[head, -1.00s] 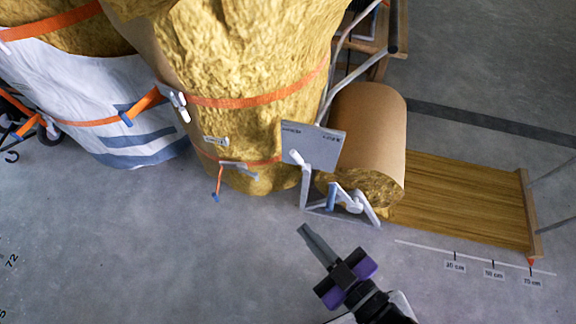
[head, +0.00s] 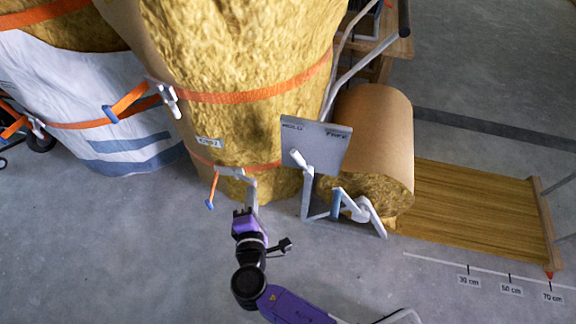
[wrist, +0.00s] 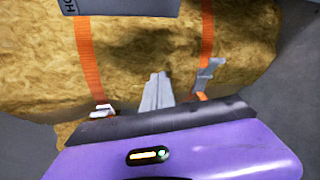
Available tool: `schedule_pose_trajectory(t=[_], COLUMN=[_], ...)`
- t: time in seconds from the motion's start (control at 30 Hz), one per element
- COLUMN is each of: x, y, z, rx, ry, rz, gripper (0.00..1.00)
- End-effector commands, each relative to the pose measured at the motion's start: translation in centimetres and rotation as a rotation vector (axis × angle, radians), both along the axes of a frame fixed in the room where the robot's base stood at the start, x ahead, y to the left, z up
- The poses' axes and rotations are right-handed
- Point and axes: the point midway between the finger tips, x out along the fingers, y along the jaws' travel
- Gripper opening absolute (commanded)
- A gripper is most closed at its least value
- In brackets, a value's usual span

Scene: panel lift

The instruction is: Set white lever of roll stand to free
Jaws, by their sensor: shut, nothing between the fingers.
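The roll stand (head: 319,215) is a grey frame holding a brown-wrapped roll (head: 372,115). A grey sign plate (head: 325,142) stands above it, with words that look like HOLD at left and FREE at right. The white lever (head: 301,160) leans up to the left in front of the plate, on its HOLD side. My gripper (head: 251,190) is left of the lever and apart from it, near the large bale. In the wrist view, my shut, empty fingers (wrist: 158,78) point at yellow bale material, below the plate's edge (wrist: 125,7). The lever is not clearly visible there.
A large yellow bale (head: 240,60) with orange straps (head: 250,95) and hanging buckles (head: 167,97) stands at left. A white and blue wrapped bale (head: 90,110) is beyond it. A wooden platform (head: 470,210) lies at right. The grey floor in front is clear.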

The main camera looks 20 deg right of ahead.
Motion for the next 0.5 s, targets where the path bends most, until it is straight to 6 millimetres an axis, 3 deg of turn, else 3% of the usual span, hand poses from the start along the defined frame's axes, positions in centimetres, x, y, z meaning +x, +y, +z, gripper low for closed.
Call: schedule_pose_trajectory(t=[0.2,0.5], x=[-1.3,-1.7], y=[-4.1,-5.1], z=[1.1,1.7], rx=[-0.267,-0.306], ry=[-0.043,-0.049], rz=[-0.134,-0.176], gripper=[0.00,0.00])
